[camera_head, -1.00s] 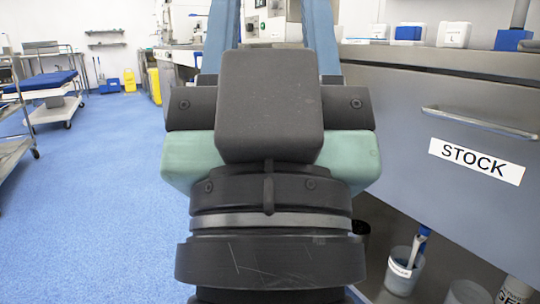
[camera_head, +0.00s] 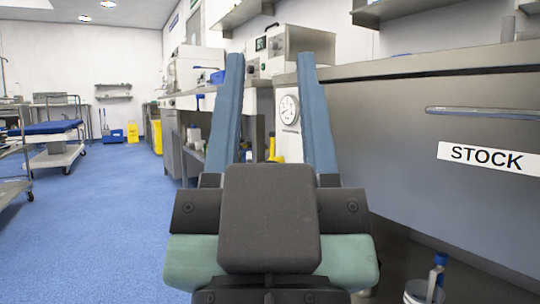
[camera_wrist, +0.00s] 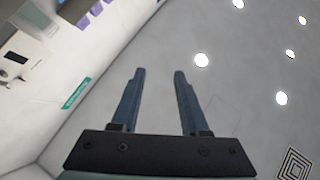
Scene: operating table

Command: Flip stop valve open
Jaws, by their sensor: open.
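My gripper (camera_head: 270,62) is raised in front of the head camera, its two long blue fingers wide apart with nothing between them. In the wrist view the gripper (camera_wrist: 159,75) is also open and empty, pointing toward the ceiling and upper wall. No stop valve can be made out for certain. A round white dial gauge (camera_head: 289,108) shows between the fingers, well beyond them. A small yellow upright part (camera_head: 272,147) stands below and left of it, partly hidden behind my gripper; I cannot tell whether it is the valve's handle.
A grey cabinet with a drawer labelled STOCK (camera_head: 486,157) stands close on the right. A bucket (camera_head: 424,291) sits under it. A counter with equipment runs along the back. A trolley with a blue top (camera_head: 45,128) stands left. Blue floor (camera_head: 100,215) is clear between.

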